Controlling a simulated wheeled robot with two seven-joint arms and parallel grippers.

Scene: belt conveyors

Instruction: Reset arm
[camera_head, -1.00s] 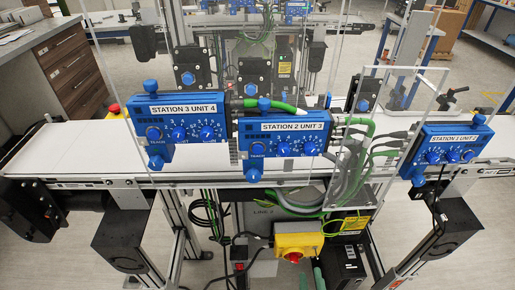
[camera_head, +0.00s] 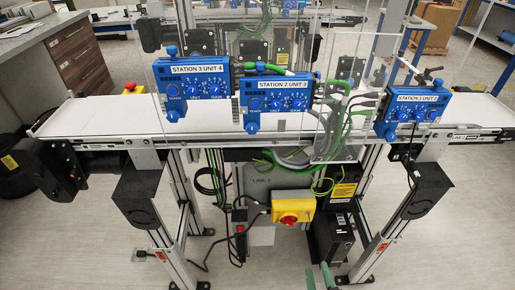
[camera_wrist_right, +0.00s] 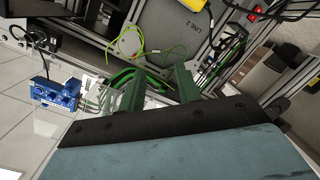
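My right gripper (camera_head: 320,278) shows only as green fingertips at the bottom edge of the head view, in front of the conveyor frame and below the yellow switch box. In the right wrist view its two green fingers (camera_wrist_right: 158,90) stand apart with nothing held between them. My left gripper is in neither view. The belt conveyor (camera_head: 110,121) runs across the head view. Blue control units marked Station 3 Unit 4 (camera_head: 193,78), Station 2 Unit 3 (camera_head: 276,97) and Station 1 Unit 2 (camera_head: 413,110) are mounted along it.
A yellow box with a red rotary switch (camera_head: 293,208) hangs under the conveyor. Black-topped legs (camera_head: 150,200) stand left and right. Cables hang beneath. A drawer cabinet (camera_head: 75,55) is at the back left. The floor (camera_head: 80,245) at the front left is clear.

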